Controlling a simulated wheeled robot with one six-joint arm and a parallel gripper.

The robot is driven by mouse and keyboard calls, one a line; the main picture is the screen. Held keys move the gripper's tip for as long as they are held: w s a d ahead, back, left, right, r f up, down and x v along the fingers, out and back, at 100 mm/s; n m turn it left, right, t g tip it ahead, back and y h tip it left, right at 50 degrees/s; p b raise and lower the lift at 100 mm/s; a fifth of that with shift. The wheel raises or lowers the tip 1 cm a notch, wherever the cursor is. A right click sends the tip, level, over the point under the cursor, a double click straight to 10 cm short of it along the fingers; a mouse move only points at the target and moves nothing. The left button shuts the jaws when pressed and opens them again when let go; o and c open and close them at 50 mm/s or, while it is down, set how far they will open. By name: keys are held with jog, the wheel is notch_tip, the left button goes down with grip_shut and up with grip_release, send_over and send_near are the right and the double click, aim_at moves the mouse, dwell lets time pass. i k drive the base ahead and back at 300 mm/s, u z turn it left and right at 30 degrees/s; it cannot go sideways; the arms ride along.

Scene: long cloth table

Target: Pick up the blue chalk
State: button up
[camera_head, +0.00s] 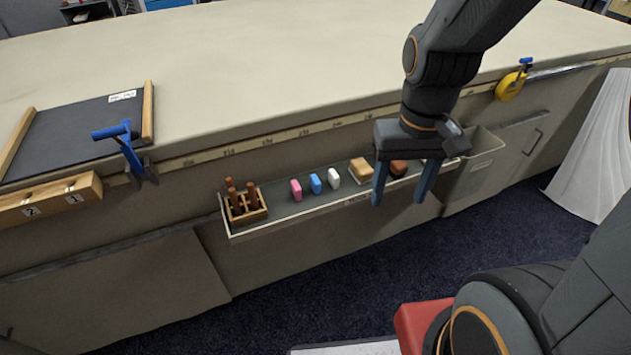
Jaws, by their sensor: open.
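The blue chalk (315,184) stands on the narrow shelf tray (285,226) along the table's side, between a pink chalk (296,190) and a white chalk (334,179). My gripper (401,198) is to the right of the blue chalk, over the right part of the tray. Its two blue fingers point down and are apart, with nothing seen held between them. A reddish-brown object (398,167) shows behind the fingers, partly hidden.
A wooden block (361,170) lies right of the white chalk. A wooden rack (246,207) with brown pegs stands at the tray's left end. A grey bin (482,160) hangs right of my gripper. A blue clamp (125,145) sits at the table edge on the left.

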aim_at(314, 183)
jog(key=u, duration=1.2)
jog(key=k, duration=0.5)
jog(key=z, duration=1.85)
jog(key=i, duration=0.9)
jog(key=u, duration=1.85)
